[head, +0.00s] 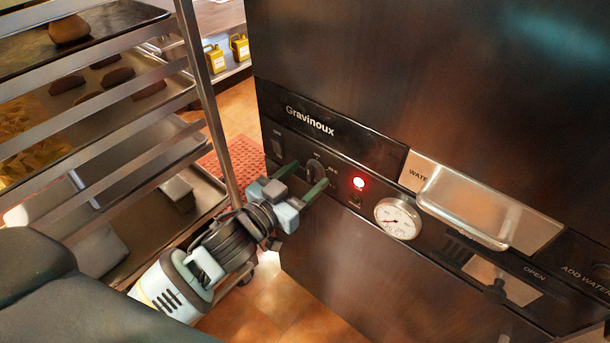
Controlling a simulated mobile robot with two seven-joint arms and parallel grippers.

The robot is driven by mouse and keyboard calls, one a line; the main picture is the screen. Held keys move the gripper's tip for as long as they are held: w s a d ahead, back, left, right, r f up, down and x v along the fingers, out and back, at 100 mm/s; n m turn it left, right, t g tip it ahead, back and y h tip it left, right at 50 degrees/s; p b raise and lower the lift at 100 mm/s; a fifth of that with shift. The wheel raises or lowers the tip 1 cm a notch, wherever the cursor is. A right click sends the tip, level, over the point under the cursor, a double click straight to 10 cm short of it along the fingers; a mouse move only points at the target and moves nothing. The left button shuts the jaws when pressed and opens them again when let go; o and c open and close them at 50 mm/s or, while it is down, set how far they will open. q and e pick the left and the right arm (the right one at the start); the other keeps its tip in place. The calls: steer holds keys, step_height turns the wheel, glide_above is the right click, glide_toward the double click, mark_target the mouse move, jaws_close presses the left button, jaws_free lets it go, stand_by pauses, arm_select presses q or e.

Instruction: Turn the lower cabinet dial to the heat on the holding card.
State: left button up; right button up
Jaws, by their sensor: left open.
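The steel cabinet (390,285) fills the right side of the head view, with a black control strip marked "Gravinoux". A dark dial (316,170) sits on that strip, left of a lit red lamp (358,183). My left gripper (302,180) is open at the dial, with one green finger to its upper left and the other to its lower right. I cannot tell whether the fingers touch it. The dial's setting is too small to read. No holding card can be made out. My right gripper is not in view.
A round gauge (398,219) and a protruding metal handle (465,215) are to the right on the cabinet. A tray rack (205,110) with several food pieces stands close on the left. Tiled floor shows between rack and cabinet.

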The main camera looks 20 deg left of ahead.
arm_select(q)
steer(key=shift+w+d, duration=0.1)
steer(key=shift+w, duration=0.2)
steer(key=shift+c, duration=0.5)
steer(key=c, duration=0.8)
steer(key=shift+c, duration=0.2)
